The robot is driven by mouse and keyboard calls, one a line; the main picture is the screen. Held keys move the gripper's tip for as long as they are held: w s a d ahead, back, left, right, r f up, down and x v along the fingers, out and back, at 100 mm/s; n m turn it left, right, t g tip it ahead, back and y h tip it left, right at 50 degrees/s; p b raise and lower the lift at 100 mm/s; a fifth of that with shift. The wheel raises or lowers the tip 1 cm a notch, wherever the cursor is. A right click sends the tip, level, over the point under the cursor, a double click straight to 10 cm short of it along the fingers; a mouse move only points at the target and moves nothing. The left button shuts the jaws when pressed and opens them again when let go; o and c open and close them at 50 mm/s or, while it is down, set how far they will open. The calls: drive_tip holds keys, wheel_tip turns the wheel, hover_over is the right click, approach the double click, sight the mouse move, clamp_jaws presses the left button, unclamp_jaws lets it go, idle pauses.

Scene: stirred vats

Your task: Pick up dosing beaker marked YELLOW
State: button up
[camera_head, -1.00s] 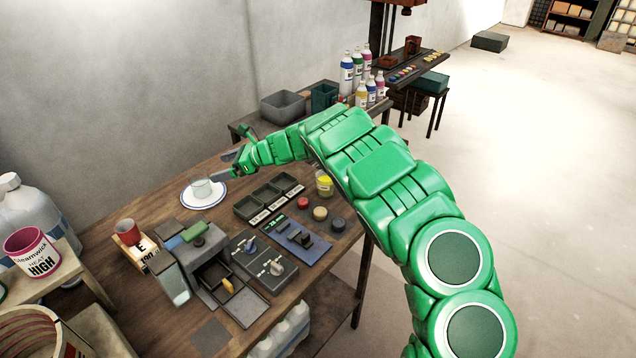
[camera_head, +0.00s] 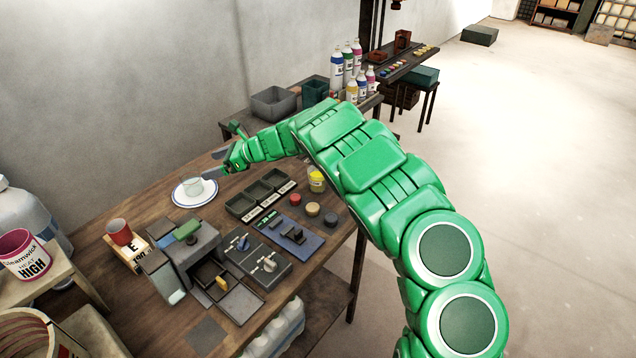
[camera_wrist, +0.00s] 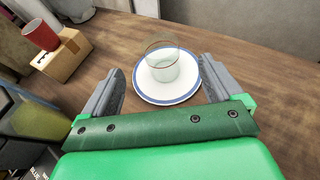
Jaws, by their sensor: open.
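In the head view the glass (camera_head: 193,186) and saucer (camera_head: 181,203) are at the left back of the workbench. A small yellow-marked container (camera_head: 316,180) stands farther right, near the bench's right edge. I cannot read the word YELLOW on either one. My gripper (camera_head: 216,164) is open and empty beside the saucer. In the wrist view its fingers (camera_wrist: 162,72) point toward the glass beaker, one to each side; contact does not show.
A red cup (camera_head: 120,233) stands on a cardboard box at left. A grey machine (camera_head: 190,250), switch panels (camera_head: 258,262) and dark trays (camera_head: 264,190) fill the bench middle. Several bottles (camera_head: 350,70) and a grey bin (camera_head: 273,103) stand behind my arm.

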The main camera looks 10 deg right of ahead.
wheel_tip(320, 180, up, 5)
drive_tip(key=s+d+m+t, duration=0.1)
drive_tip(key=s+d+t, duration=0.1)
drive_tip(key=d, duration=1.6)
drive_tip(key=s+d+m+t, duration=0.1)
drive_tip(key=s+d+m, duration=0.1)
drive_tip(key=d, duration=1.5)
approach(313, 174)
drive_tip(key=s+a, duration=0.1)
drive_tip(key=a+r, duration=0.1)
drive_tip(key=shift+s+a+h, duration=0.3)
drive_tip(key=shift+s+a, duration=0.05)
drive_tip(key=shift+s, duration=0.05)
drive_tip(key=shift+x, duration=1.3)
drive_tip(key=shift+w+x, duration=0.25)
drive_tip(key=shift+x, duration=1.05)
drive_tip(key=shift+w+x, duration=0.25)
drive_tip(key=shift+x, duration=1.1)
drive_tip(key=shift+d, duration=0.25)
drive_tip(key=c, duration=1.1)
